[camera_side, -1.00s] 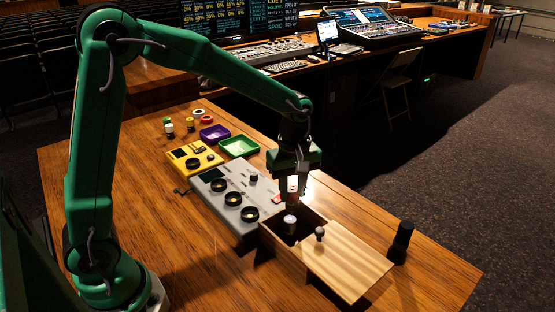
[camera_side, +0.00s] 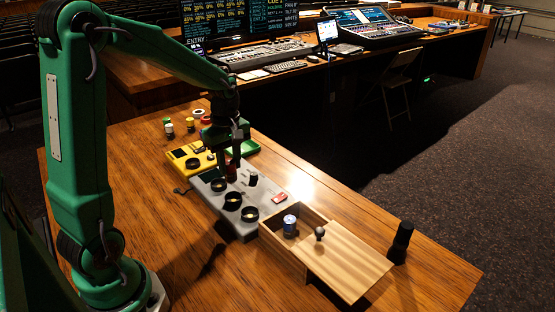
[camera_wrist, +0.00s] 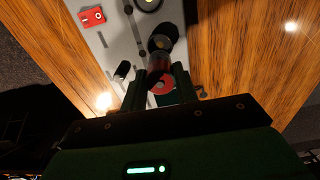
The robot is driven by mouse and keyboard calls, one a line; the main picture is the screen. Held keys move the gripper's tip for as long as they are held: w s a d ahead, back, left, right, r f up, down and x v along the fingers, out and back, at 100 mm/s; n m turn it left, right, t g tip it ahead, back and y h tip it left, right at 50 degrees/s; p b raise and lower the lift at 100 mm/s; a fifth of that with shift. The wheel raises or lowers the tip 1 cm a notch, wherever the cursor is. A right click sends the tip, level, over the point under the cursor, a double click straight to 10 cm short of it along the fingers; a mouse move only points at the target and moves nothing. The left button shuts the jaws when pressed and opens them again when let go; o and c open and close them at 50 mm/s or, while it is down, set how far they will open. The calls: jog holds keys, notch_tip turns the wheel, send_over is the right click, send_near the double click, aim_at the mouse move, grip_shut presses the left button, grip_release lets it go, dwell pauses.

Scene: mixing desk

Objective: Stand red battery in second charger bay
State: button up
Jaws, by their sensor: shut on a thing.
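My gripper (camera_side: 229,178) is shut on the red battery (camera_side: 233,171), over the far end of the grey charger (camera_side: 240,234). The charger has a row of black round bays: a far bay (camera_side: 218,185), a middle bay (camera_side: 233,200) and a near bay (camera_side: 250,214). In the wrist view the red battery (camera_wrist: 164,85) shows between the fingers, with a bay (camera_wrist: 162,42) just beyond it. The battery's lower end is partly hidden, and I cannot tell its exact height above the charger. The middle and near bays look empty.
An open wooden box (camera_side: 267,234) with a blue battery (camera_side: 290,224) inside stands near the charger, its lid (camera_side: 345,260) slid aside. A black cylinder (camera_side: 401,240) stands right.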

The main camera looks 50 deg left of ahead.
aim_at(232, 182)
jog(key=shift+f, duration=0.1)
jog(key=shift+f, duration=2.8)
jog(key=shift+f, duration=0.65)
jog(key=o, duration=0.8)
jog(key=shift+r, duration=0.15)
jog(key=shift+r, duration=5.35)
